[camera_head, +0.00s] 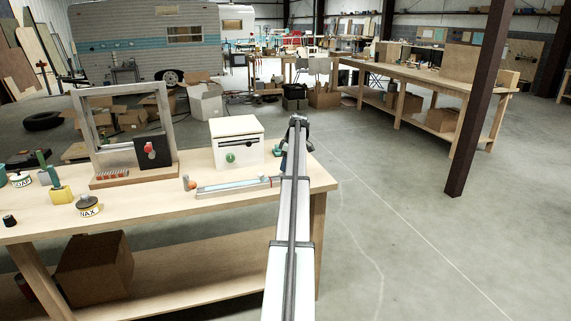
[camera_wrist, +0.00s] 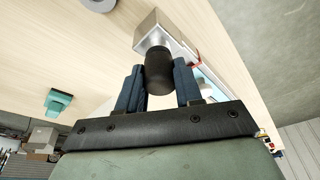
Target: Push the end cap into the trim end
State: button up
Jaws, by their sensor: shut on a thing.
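In the wrist view my gripper (camera_wrist: 160,88) has its two blue fingers on either side of a dark, rounded end cap (camera_wrist: 165,70). The cap's far end meets or overlaps a silver block-like end (camera_wrist: 152,30), which looks like the trim end; whether the cap is seated in it I cannot tell. In the head view the long, pale metal trim (camera_head: 235,187) lies along the workbench near its right end. My gripper (camera_head: 284,163) is at the trim's right end, mostly hidden behind my arm. The cap is not clear in that view.
The workbench (camera_head: 150,205) holds a white box (camera_head: 237,145) behind the trim and a metal frame (camera_head: 88,125) on a wooden base. A small orange-topped piece (camera_head: 189,183) stands by the trim's left end. The floor to the right is open.

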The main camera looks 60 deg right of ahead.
jog(key=shift+f, duration=0.4)
jog(key=o, duration=1.1)
jog(key=shift+r, duration=0.15)
jog(key=v, duration=1.3)
jog(key=shift+r, duration=0.3)
